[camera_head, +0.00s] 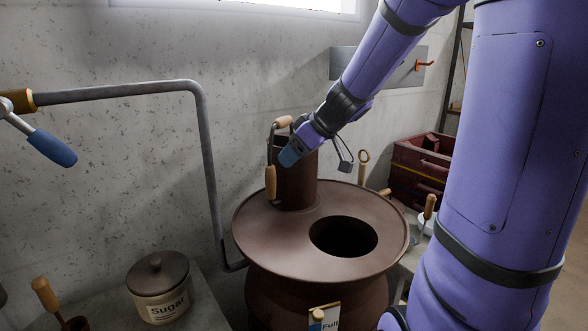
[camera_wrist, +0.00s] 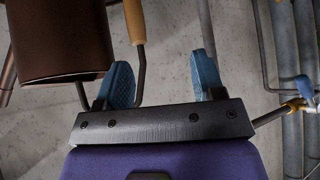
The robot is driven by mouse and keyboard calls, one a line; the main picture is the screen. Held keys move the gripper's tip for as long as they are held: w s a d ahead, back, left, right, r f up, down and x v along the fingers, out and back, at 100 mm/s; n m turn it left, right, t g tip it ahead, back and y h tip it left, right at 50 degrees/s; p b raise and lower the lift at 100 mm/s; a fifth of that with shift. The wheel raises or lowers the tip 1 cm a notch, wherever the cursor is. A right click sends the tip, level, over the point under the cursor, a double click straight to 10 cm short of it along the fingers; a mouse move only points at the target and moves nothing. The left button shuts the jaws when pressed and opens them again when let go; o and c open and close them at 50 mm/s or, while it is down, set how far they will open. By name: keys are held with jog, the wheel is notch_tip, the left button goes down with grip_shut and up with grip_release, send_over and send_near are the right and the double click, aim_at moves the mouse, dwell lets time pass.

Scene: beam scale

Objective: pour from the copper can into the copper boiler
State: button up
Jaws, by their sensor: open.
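The copper can (camera_head: 298,185) is a tall dark brown cylinder with a side handle of metal rod and wooden grips. It appears to stand upright on the rear left of the boiler's top. The copper boiler (camera_head: 262,240) is wide and brown, with a round dark opening at the front right of its top. My gripper (camera_head: 291,156) is open beside the upper part of the can and partly covers it. In the wrist view, the can (camera_wrist: 60,35) is at upper left. Its wooden-gripped handle rod runs beside the left finger of my gripper (camera_wrist: 163,78), apparently inside the gap.
A sugar jar (camera_head: 158,286) stands on the counter at lower left. A grey pipe (camera_head: 207,150) with a blue-handled valve (camera_head: 52,147) runs along the concrete wall. Dark red crates (camera_head: 420,165) stand behind at right. A small sign (camera_head: 325,318) is at the boiler's front.

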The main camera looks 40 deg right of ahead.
aim_at(275, 175)
jog(key=shift+t, duration=0.4)
jog(key=shift+w+a+f, duration=0.15)
jog(key=shift+w+f, duration=2.1)
jog(key=shift+f, duration=0.05)
jog(key=shift+w+a+f, duration=0.1)
jog(key=shift+w+f, duration=2.1)
jog(key=shift+f, duration=0.05)
grip_shut()
